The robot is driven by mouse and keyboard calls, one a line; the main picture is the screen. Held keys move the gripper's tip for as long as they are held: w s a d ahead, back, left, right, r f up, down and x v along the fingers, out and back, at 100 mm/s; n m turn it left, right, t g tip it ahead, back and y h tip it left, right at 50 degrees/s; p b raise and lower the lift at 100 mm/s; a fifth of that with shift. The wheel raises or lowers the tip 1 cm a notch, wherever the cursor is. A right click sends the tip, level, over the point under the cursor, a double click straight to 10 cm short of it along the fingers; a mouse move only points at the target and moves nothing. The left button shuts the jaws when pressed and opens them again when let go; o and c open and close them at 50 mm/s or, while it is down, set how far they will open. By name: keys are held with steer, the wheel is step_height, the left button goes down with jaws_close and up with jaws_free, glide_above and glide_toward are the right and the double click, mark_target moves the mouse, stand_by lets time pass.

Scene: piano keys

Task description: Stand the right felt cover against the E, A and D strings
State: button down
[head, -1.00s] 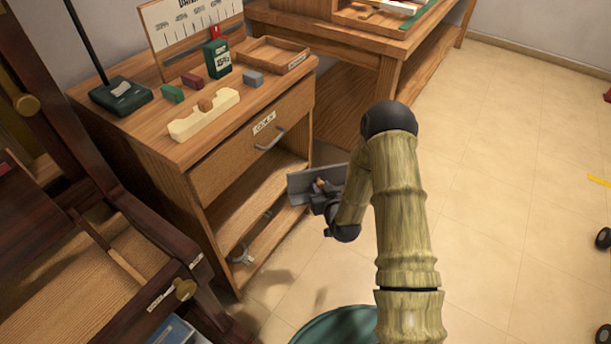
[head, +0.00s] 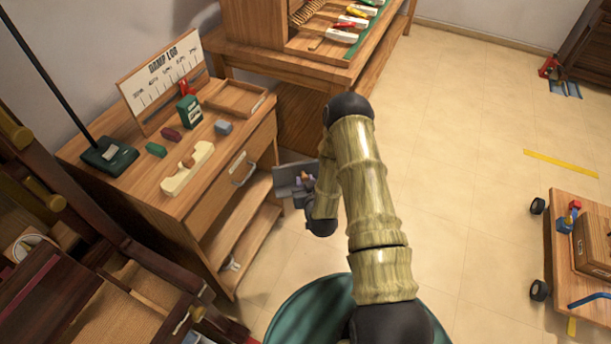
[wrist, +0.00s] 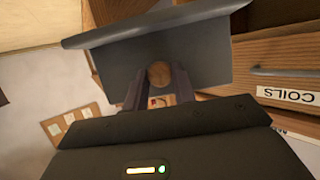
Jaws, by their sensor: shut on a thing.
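A dark grey panel, which looks like the felt cover (head: 286,178), is held out in front of the drawer cabinet in the head view. In the wrist view the cover (wrist: 207,62) fills the upper middle, with a bent lip along its top edge and a round wooden knob (wrist: 160,74) on its face. My gripper (head: 304,184) is shut on the knob; its two dark fingers flank it in the wrist view (wrist: 158,88). The cover is in the air, apart from the cabinet as far as I can tell. I cannot make out the E, A and D strings in either view.
A cabinet with a labelled drawer (head: 238,165) carries small blocks, a tray (head: 236,96) and a chart board (head: 163,82). Dark wooden framework (head: 60,250) stands at lower left. A wheeled cart (head: 575,225) is at right. The floor between is open.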

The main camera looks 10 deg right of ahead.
step_height(320, 180, up, 13)
steer(key=p, duration=1.3)
steer(key=shift+s, duration=0.35)
steer(key=shift+d, duration=0.25)
